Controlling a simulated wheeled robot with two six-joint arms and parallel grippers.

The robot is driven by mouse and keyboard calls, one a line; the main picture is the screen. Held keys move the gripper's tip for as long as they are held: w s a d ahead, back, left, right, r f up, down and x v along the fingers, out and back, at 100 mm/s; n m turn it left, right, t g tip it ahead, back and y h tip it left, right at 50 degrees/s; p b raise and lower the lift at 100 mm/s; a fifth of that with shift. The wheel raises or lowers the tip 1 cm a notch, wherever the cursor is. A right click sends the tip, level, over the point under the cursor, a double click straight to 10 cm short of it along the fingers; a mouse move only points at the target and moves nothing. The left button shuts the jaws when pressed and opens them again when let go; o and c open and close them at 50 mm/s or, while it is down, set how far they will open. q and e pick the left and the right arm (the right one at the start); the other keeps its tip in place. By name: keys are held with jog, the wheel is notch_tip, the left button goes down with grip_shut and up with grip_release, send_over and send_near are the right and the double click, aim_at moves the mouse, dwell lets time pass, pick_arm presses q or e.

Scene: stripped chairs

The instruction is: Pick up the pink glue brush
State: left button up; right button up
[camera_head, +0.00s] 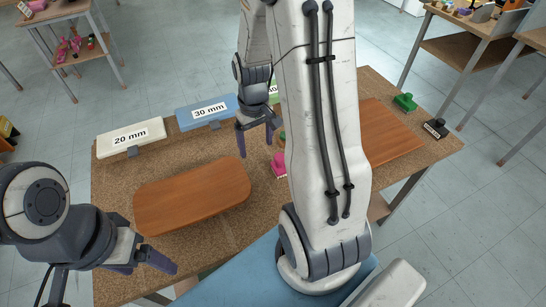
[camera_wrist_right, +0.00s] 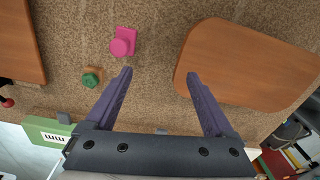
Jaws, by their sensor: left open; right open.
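The pink glue brush (camera_head: 279,165) stands on the brown worktable (camera_head: 205,245), partly hidden behind my right arm in the head view. In the right wrist view it is a pink block with a round knob (camera_wrist_right: 123,42). My right gripper (camera_head: 256,139) is open and empty above the table. In its wrist view the brush lies just beyond the left fingertip, outside the space between the fingers (camera_wrist_right: 160,73). My left gripper (camera_head: 140,262) is open and empty at the table's front left, away from the brush.
A green and orange piece (camera_wrist_right: 91,77) stands near the brush. Wooden boards (camera_head: 193,193) (camera_wrist_right: 245,62) lie on both sides. Signs reading 20 mm (camera_head: 130,138) and 30 mm (camera_head: 207,111) line the back edge. A green stamp-like tool (camera_head: 405,102) and a black one (camera_head: 436,128) stand at right.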

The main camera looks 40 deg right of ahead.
jog(key=m, duration=0.2)
send_over(279, 160)
jog(key=w, duration=0.1)
jog(key=f, duration=0.1)
jog(key=d+f, duration=0.1)
jog(key=f, duration=0.1)
jog(key=shift+w+f, duration=0.1)
jog(key=shift+w, duration=0.05)
notch_tip(279, 160, down, 4)
jog(key=shift+r, duration=0.1)
jog(key=shift+f+p, duration=0.65)
jog(key=shift+f, duration=2.55)
grip_shut()
jog(key=shift+r, duration=0.1)
jog(key=shift+d+r, duration=0.1)
jog(key=shift+r, duration=0.4)
notch_tip(279, 160, up, 3)
jog(key=shift+f+b, duration=0.15)
jog(key=shift+b, duration=0.2)
jog(key=s+d+r+b, duration=0.1)
jog(key=s+d+r, duration=0.4)
jog(key=d, duration=0.5)
notch_tip(279, 160, up, 2)
jog(key=shift+s+d+r, duration=0.1)
jog(key=shift+s+d, duration=0.1)
jog(key=shift+s, duration=0.05)
